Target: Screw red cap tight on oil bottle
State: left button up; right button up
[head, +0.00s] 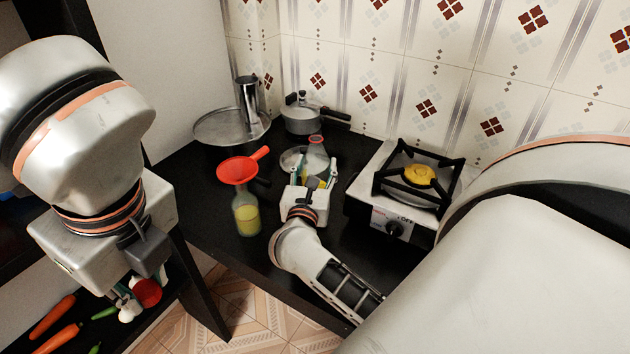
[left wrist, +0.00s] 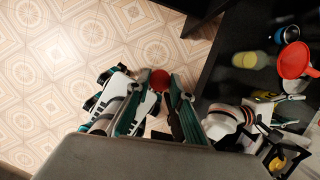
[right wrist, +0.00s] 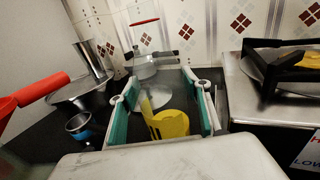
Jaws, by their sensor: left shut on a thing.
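The red cap (head: 147,292) is held by my left gripper (head: 137,292) at the lower left of the head view, away from the counter. In the left wrist view the cap (left wrist: 160,80) sits between the fingertips of my left gripper (left wrist: 158,88). A clear glass bottle (head: 316,154) with a reddish rim stands upright on the counter. My right gripper (head: 315,176) is open around its body. In the right wrist view the bottle's yellow lower part (right wrist: 168,123) shows between the spread fingers of my right gripper (right wrist: 163,108), with gaps beside it.
A gas stove (head: 398,222) stands to the right. A pressure cooker (head: 302,118) and a wide pan (head: 205,128) are behind. Carrots (head: 54,318) lie on a low shelf.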

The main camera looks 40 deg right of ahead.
jog(key=shift+c, duration=0.7)
jog(key=shift+r, duration=0.15)
